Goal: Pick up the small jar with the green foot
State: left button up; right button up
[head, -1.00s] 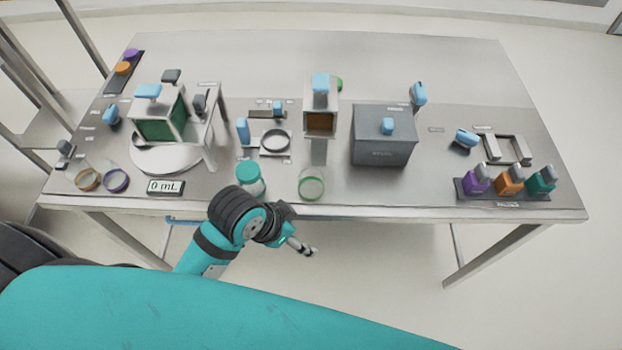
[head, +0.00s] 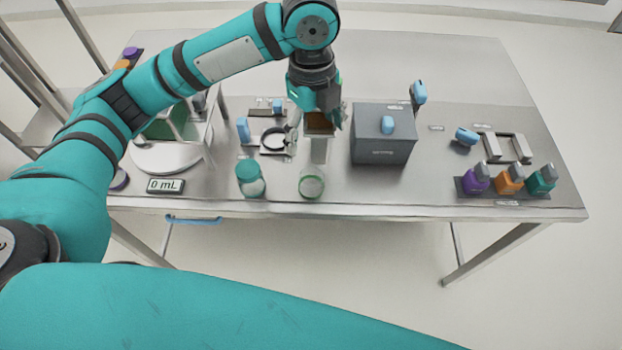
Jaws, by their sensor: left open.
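A small clear glass jar with a green ring (head: 312,187) stands near the front edge of the table, right of a jar with a teal lid. I take it for the jar with the green foot. My left gripper (head: 317,120) points down, open, with its fingers to either side of the brown-windowed stand in this view. It is beyond the jar, and nothing shows between its fingers except the stand. How high it is above the table is hard to tell. My right gripper is not in view.
A teal-lidded jar (head: 251,180) stands close left of the green-ringed jar. A grey box (head: 383,150) is to the right, and a holder with purple, orange and teal bottles (head: 508,185) at far right. A "0 mL" display (head: 165,186) stands left. My left arm hides much of the left side.

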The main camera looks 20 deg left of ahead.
pick_arm(q)
jog(key=p, duration=0.2)
send_near(311, 172)
notch_tip(311, 172, down, 7)
jog(key=shift+r, duration=0.1)
notch_tip(311, 172, down, 5)
jog(key=shift+d+f+p, duration=0.15)
jog(key=shift+p, duration=0.7)
jog(key=c, duration=1.3)
